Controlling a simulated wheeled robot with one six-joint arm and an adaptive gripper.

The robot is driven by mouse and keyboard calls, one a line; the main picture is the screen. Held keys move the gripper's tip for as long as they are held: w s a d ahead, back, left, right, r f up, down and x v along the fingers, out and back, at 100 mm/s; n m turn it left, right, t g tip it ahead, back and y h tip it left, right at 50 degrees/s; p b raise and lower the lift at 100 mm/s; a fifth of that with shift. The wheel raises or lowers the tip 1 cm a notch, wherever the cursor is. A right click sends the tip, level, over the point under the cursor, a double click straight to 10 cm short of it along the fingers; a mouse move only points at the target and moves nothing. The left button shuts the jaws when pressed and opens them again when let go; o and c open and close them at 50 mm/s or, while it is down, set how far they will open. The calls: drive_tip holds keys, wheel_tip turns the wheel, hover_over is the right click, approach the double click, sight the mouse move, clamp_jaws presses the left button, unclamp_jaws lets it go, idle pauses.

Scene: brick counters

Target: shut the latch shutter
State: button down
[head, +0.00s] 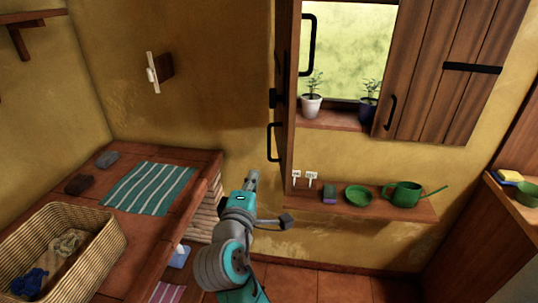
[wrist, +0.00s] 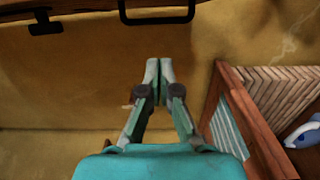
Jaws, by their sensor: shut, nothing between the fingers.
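The window has a wooden shutter on each side. The left shutter (head: 287,90) stands out from the wall, seen nearly edge-on, with a black bar handle (head: 269,142) and a small black fitting (head: 273,98) on its left side. The right shutter (head: 440,75) is swung to the right of the opening, with a black handle (head: 391,112) and a black strap (head: 473,68). My gripper (head: 252,177) is shut and empty, below the left shutter's handle. In the wrist view its fingertips (wrist: 159,68) meet; a black handle (wrist: 157,14) lies above them, apart.
Potted plants (head: 311,106) stand on the sill. At left a brick counter (head: 185,205) carries a basket (head: 105,235) and a striped cloth (head: 148,188).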

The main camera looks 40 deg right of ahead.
drive_tip(key=w+d, duration=0.3)
drive_tip(key=d, duration=0.8)
drive_tip(key=shift+w, duration=0.3)
drive_tip(key=shift+d+r, duration=0.15)
